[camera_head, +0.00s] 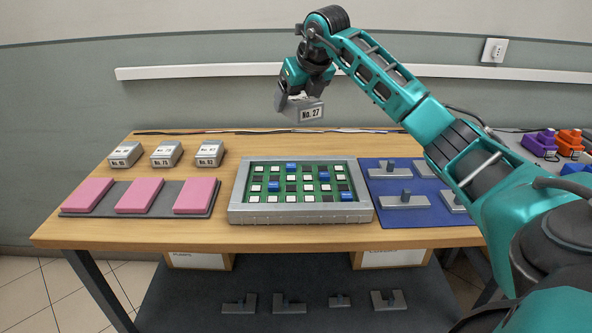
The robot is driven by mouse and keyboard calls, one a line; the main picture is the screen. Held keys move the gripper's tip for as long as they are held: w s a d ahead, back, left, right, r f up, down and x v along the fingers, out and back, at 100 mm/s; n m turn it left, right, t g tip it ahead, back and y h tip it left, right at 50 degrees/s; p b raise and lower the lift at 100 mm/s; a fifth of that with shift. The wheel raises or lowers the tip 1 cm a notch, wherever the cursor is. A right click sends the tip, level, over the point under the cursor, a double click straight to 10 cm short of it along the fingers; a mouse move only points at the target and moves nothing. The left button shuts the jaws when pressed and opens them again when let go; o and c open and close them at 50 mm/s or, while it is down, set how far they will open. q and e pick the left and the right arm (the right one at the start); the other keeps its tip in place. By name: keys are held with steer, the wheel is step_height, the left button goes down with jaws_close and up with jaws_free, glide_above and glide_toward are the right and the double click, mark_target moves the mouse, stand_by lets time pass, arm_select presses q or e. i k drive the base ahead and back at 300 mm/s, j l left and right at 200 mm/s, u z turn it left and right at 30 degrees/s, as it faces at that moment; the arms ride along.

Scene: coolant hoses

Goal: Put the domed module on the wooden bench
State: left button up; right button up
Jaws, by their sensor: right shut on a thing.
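My right gripper (294,97) is in the upper middle of the head view, high above the back of the wooden bench (120,213). It is shut on a grey block labelled "No. 27" (311,113) and holds it in the air, clear of everything below. I cannot tell whether this block is the domed module; no dome shape is clear on it. My left gripper is not in view.
A grey-framed green board (300,215) with blue, white and black pieces sits mid-bench. Pink pads (140,196) lie on a dark mat at left. A blue mat (430,220) holds grey brackets. Purple (540,143) and orange (569,142) parts are far right. Bare wood shows behind the board.

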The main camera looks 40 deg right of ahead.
mark_target(268, 147)
steer(key=i+l, duration=0.2)
steer(key=i, duration=0.2)
steer(key=i+l, duration=0.2)
steer(key=i, duration=0.2)
